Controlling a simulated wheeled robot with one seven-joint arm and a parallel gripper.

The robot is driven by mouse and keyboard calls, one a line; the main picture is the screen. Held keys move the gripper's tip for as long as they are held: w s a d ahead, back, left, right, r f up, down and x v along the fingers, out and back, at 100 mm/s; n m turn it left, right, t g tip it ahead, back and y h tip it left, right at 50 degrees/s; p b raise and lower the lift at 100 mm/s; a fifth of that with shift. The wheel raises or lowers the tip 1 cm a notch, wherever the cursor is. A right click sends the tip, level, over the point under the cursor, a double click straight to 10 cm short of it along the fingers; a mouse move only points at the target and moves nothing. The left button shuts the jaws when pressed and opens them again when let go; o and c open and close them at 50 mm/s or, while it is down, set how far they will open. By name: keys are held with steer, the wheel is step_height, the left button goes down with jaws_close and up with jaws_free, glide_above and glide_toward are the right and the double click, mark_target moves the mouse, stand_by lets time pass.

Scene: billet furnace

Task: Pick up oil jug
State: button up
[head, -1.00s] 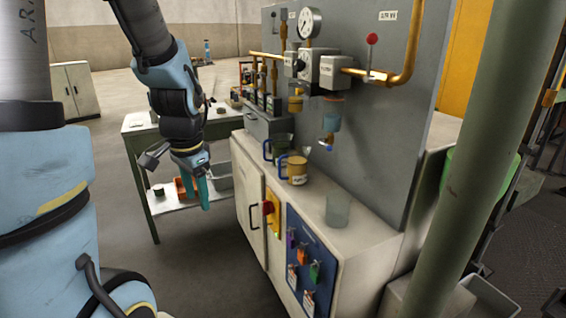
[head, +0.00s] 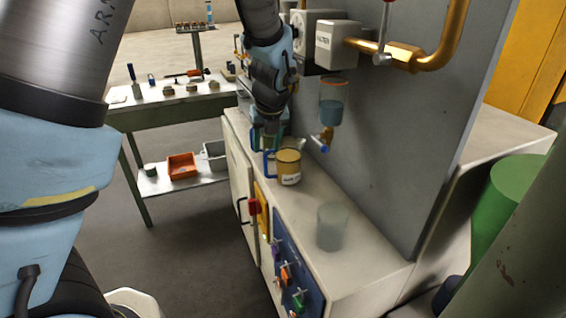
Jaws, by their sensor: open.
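A jug with amber-tan contents, a white label and a blue handle (head: 289,168) stands upright on the pale cabinet top (head: 345,262). Its label is too blurred to read, so I cannot confirm that it is the oil jug. Its handle is on its left side. My gripper (head: 266,139) points down just behind and to the left of this jug, with its teal fingers open. The second jug behind is mostly hidden by my gripper and the amber jug. I cannot tell whether the fingers touch anything.
A clear empty-looking beaker (head: 332,227) stands nearer on the cabinet top. A grey panel (head: 420,140) with pipes, a valve and a hanging blue-liquid vessel (head: 333,106) rises behind. A green bench (head: 170,112) stands at left. A thick green post (head: 520,245) fills the lower right.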

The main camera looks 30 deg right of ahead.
mark_target(266, 160)
steer(key=shift+p+x, duration=0.45)
steer(key=shift+x, duration=3.4)
jaws_close()
